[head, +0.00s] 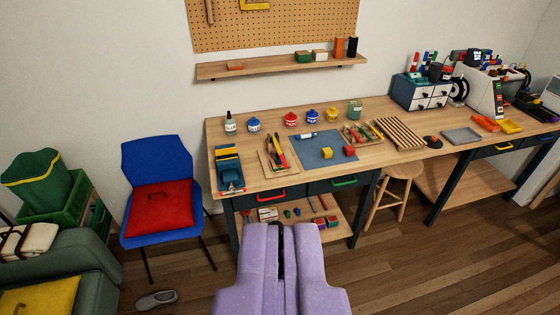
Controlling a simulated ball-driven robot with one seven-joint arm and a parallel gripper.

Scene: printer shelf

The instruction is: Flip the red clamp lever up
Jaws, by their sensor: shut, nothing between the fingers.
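My gripper (282,228), with lilac fingers, is shut and empty at the bottom middle, in front of the workbench. No red clamp lever can be made out for certain at this size. A pale machine that looks like a printer (485,90) stands at the far right of the bench, well away from my gripper; any lever on it is too small to tell. A teal and dark device (230,178) with a small red part sits at the bench's left end.
The wooden workbench (390,168) holds small pots, a blue mat (318,155), a slatted rack (400,133) and a drawer cabinet (424,92). A stool (402,172) stands under it. A blue chair (155,158) is left. The wooden floor (440,262) is clear at right.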

